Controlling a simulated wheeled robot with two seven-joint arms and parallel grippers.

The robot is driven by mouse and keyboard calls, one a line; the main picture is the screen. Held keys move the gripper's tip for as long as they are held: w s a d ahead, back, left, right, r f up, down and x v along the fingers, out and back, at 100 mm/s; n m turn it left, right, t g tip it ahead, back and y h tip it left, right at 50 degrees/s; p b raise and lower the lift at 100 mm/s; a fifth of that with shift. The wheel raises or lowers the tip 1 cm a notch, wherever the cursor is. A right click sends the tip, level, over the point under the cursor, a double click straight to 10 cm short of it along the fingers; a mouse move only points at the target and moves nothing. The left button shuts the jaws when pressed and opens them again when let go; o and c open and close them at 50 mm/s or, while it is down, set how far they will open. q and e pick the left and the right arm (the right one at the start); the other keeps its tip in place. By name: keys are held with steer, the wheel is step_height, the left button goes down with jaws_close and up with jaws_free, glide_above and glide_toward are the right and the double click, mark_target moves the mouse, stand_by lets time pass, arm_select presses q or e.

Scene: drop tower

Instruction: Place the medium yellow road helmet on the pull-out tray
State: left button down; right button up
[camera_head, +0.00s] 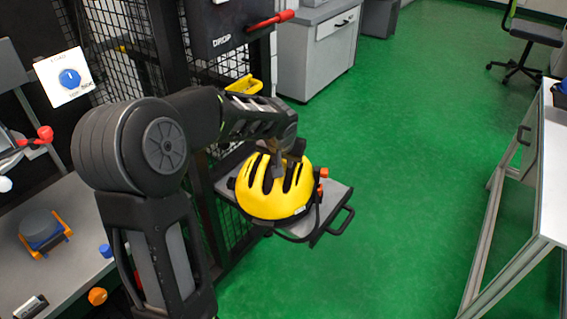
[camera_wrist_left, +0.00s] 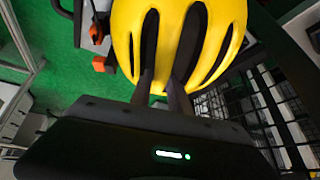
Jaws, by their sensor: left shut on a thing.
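The yellow road helmet (camera_head: 273,197) is at the grey pull-out tray (camera_head: 335,194), which sticks out from the drop tower. The helmet has dark vents and a dark strap hanging near its lower edge. My left gripper (camera_head: 283,165) is over the helmet's top, shut on it. In the left wrist view the helmet (camera_wrist_left: 185,40) fills the upper middle, and the fingers of my left gripper (camera_wrist_left: 163,85) reach into its vents. I cannot tell whether the helmet rests on the tray or hangs just above it. My right gripper is not in view.
The mesh tower frame (camera_head: 120,45) with a red lever (camera_head: 270,20) stands behind my left arm. A bench (camera_head: 70,220) with a blue and orange fixture is at left. A white table (camera_head: 553,170) stands at right. Green floor (camera_head: 420,150) lies open between.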

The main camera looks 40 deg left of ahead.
arm_select(q)
steer(key=shift+f, duration=0.2)
steer(key=c, duration=1.7)
jaws_free()
steer(key=shift+f, duration=0.1)
steer(key=o, duration=0.5)
steer(key=shift+c, duration=0.2)
steer(key=shift+r, duration=0.2)
steer(key=p+v, duration=0.2)
steer(key=v, duration=0.9)
steer(key=shift+s+r, duration=0.2)
steer(key=shift+r, duration=0.15)
steer(key=shift+d, duration=0.15)
